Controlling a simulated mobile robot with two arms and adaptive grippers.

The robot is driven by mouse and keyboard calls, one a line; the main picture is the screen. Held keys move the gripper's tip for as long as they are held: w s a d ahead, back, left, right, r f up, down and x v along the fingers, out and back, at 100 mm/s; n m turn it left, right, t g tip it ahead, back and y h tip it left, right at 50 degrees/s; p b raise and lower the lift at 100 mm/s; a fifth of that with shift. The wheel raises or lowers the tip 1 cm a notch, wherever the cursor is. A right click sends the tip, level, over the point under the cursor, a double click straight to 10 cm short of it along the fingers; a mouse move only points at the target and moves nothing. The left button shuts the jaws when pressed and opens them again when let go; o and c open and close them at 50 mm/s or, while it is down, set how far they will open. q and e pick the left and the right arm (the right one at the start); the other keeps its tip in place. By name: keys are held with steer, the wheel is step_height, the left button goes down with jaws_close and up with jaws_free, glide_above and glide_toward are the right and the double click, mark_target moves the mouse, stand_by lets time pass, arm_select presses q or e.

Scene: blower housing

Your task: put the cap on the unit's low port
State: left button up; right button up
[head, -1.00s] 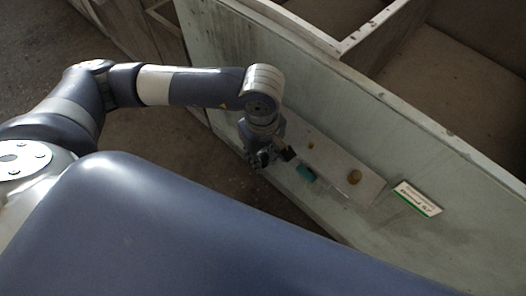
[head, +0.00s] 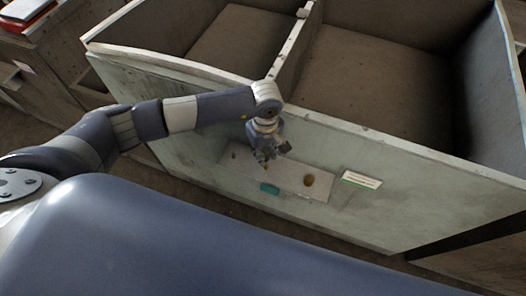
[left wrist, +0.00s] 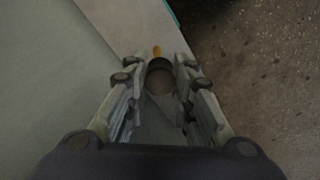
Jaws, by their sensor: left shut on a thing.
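My left gripper (head: 262,158) is in front of the left half of a pale plate (head: 290,185) on the unit's side wall. In the left wrist view its fingers (left wrist: 160,80) are shut on a round, dark brown thing, which I take to be the cap (left wrist: 160,76). A small orange-yellow piece (left wrist: 157,50) shows just beyond it, against the plate. On the plate in the head view are a brown-gold round fitting (head: 308,180) at the right and a small dark spot (head: 234,155) at the left. The gripper hides part of the plate. I cannot tell which fitting is the low port. My right gripper is not in view.
A teal piece (head: 269,188) sits at the plate's lower edge. A white and green label (head: 361,180) is to the right on the wall. The unit's open compartments (head: 385,75) lie above and behind. A cabinet with a red item (head: 28,10) stands at the far left.

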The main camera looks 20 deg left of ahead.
mark_target(266, 165)
arm_select(q)
steer(key=shift+w+d, duration=0.1)
steer(key=shift+w, duration=0.1)
steer(key=shift+f+b, duration=0.3)
steer(key=shift+f, duration=0.35)
steer(key=shift+f+b, duration=0.85)
steer(key=shift+f, duration=0.75)
steer(key=shift+f+b, duration=0.35)
steer(key=shift+b, duration=0.05)
steer(key=shift+f+b, duration=1.05)
steer(key=shift+f, duration=0.05)
steer(key=o, duration=0.9)
steer(key=shift+o, duration=0.2)
